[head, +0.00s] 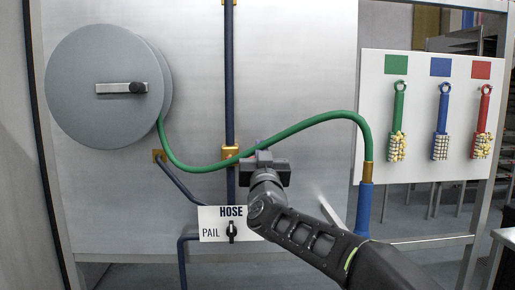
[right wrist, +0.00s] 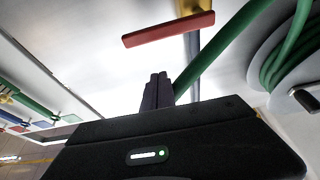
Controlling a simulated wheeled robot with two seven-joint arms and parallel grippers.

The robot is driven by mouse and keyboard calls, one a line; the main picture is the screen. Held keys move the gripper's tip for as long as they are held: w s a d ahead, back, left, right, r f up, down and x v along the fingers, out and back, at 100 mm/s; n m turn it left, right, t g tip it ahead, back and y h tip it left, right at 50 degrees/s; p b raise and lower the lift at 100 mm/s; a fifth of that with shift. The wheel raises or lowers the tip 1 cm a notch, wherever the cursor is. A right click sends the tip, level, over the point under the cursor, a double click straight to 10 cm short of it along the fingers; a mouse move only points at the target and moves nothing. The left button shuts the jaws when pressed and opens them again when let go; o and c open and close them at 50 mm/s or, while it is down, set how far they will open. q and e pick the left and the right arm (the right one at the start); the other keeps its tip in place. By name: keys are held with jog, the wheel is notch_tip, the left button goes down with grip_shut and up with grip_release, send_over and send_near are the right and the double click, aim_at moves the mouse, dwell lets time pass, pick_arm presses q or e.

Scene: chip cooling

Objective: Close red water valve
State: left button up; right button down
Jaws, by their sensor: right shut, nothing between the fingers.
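A gap shows between the bar and the fingers in the picture. In the head view I cannot see the red handle; my gripper and wrist cover that part of the panel. My right gripper (head: 264,158) is in front of the blue pipe, near the green hose. Its fingers also show in the right wrist view (right wrist: 158,89), shut together and empty. My left gripper is not in view.
A green hose (head: 300,126) runs from the grey reel (head: 92,88) behind my gripper to a blue nozzle (head: 364,207). A HOSE/PAIL selector sign (head: 210,233) is below left. Green, blue and red brushes hang on a white board (head: 417,105) at right.

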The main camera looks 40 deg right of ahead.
jog(key=v, duration=0.6)
jog(key=shift+s+f+b, duration=0.15)
jog(key=shift+s+b, duration=0.15)
jog(key=shift+b, duration=0.05)
